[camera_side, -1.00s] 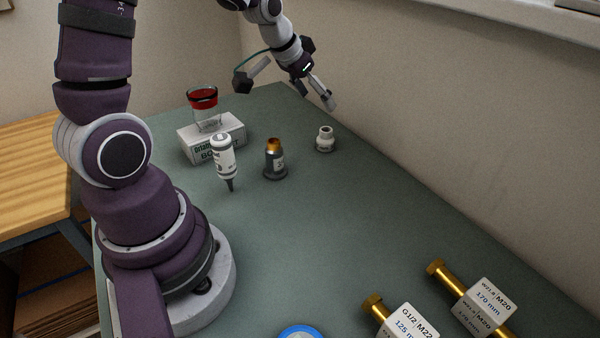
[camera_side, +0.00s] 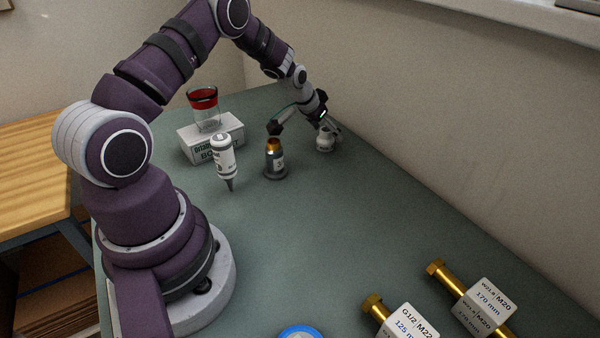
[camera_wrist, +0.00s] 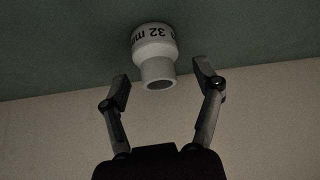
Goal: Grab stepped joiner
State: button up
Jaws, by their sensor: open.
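The stepped joiner (camera_side: 324,143) is a white plastic fitting, wide below and narrower above, standing upright on the green table near the wall. In the wrist view the joiner (camera_wrist: 155,52) carries black "32 m" lettering on its wide part. My gripper (camera_wrist: 163,88) is open, one finger to each side of the joiner's narrow end, with gaps showing and no clear contact. In the side view my gripper (camera_side: 332,132) is just above and beside the joiner and covers part of its top.
A dark bottle with a brass top (camera_side: 274,160) stands left of the joiner. Brass-ended fittings (camera_side: 480,305) lie at front right. The table's middle is clear.

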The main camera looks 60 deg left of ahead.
jog(key=shift+c, duration=0.3)
jog(key=c, duration=1)
